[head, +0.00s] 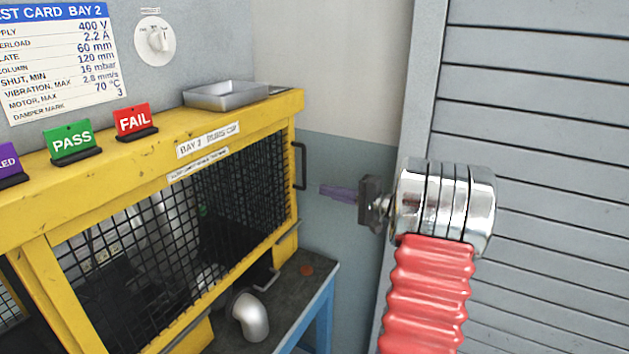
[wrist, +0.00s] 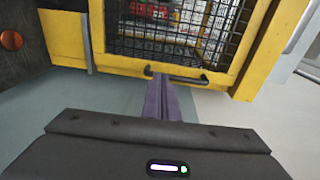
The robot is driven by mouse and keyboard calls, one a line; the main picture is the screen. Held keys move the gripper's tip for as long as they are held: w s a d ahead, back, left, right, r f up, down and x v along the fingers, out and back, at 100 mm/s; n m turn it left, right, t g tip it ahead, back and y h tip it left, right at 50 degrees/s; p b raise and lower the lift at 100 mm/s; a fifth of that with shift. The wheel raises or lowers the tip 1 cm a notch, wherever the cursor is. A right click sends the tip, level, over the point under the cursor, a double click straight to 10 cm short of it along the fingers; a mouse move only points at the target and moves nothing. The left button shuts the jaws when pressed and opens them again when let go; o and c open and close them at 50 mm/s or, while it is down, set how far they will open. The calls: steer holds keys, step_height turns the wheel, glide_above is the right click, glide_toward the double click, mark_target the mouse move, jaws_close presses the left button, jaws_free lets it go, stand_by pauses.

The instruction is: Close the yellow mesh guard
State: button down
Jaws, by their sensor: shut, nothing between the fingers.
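The yellow mesh guard (head: 240,190) is part of the yellow-framed enclosure in the head view, with dark mesh in a yellow frame. Its mesh also shows at the top of the wrist view (wrist: 185,22). A black bar handle (head: 299,166) is on the right end of the yellow frame; it also shows in the wrist view (wrist: 180,78). My gripper (head: 322,190) has purple fingers, shut and empty, pointing left towards the handle. In the wrist view the fingertips (wrist: 158,76) overlap one end of the handle; I cannot tell whether they touch it.
A metal tray (head: 225,95) and PASS (head: 72,142) and FAIL (head: 135,122) signs stand on the enclosure top. A metal elbow pipe (head: 250,317) lies on the dark bench (head: 290,285). A grey slatted shutter (head: 545,120) is at right. Open space lies between enclosure and shutter.

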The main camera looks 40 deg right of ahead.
steer(key=shift+m+t+h, duration=0.4)
steer(key=shift+h, duration=0.3)
steer(key=d, duration=0.2)
steer(key=s+d, duration=0.1)
steer(key=d, duration=0.1)
steer(key=shift+f, duration=0.25)
steer(key=shift+a, duration=0.1)
steer(key=w+a, duration=0.2)
steer(key=w, duration=0.7)
steer(key=shift+w, duration=0.35)
steer(key=shift+w, duration=0.1)
